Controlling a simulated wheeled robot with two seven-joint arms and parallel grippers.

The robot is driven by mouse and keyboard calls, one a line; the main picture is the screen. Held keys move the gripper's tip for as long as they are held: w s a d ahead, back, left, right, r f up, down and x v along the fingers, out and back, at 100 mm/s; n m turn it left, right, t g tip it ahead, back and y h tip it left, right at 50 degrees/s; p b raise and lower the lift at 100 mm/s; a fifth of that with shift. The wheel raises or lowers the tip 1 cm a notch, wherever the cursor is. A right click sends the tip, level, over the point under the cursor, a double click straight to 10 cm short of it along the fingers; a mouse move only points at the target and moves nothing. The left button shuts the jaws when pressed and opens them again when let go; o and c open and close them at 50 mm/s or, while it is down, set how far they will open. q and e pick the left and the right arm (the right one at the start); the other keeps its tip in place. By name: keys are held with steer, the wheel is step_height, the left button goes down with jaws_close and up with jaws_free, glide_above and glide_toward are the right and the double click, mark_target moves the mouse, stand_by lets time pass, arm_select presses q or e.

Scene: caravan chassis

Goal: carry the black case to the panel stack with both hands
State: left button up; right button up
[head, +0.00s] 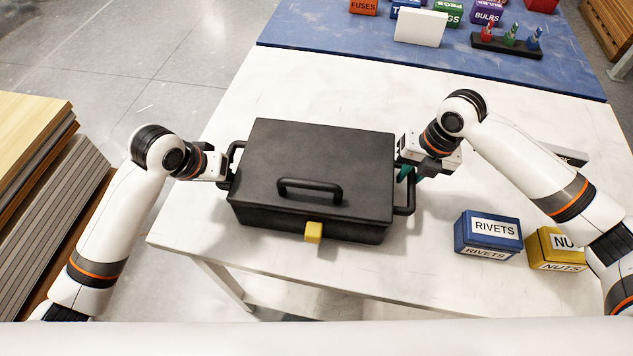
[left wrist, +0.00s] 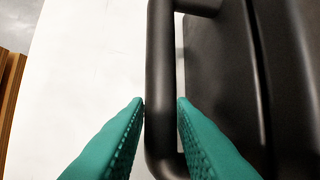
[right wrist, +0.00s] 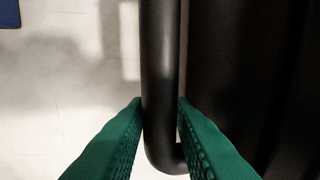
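The black case (head: 310,170) appears to rest on the white table, lid shut, with a handle on top, a yellow latch in front and a bar handle at each side. My left gripper (head: 222,172) is at its left handle; in the left wrist view the green fingers touch both sides of the handle bar (left wrist: 161,70). My right gripper (head: 407,172) is at the right handle; in the right wrist view its fingers close on that bar (right wrist: 160,70). The panel stack (head: 35,125) stands at the far left, with light wood on top and grey boards at its side.
A blue rivets box (head: 487,233) and a yellow nuts box (head: 555,248) stand right of the case, near my right arm. A blue mat (head: 330,42) with small boxes and a white block (head: 420,27) lies behind. Floor shows between the white table (head: 200,215) and the stack.

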arm_select(q)
jaws_close()
arm_select(e)
jaws_close()
arm_select(q)
steer(key=shift+w+r, duration=0.1)
steer(key=shift+r, duration=0.05)
arm_select(e)
steer(key=shift+r, duration=0.15)
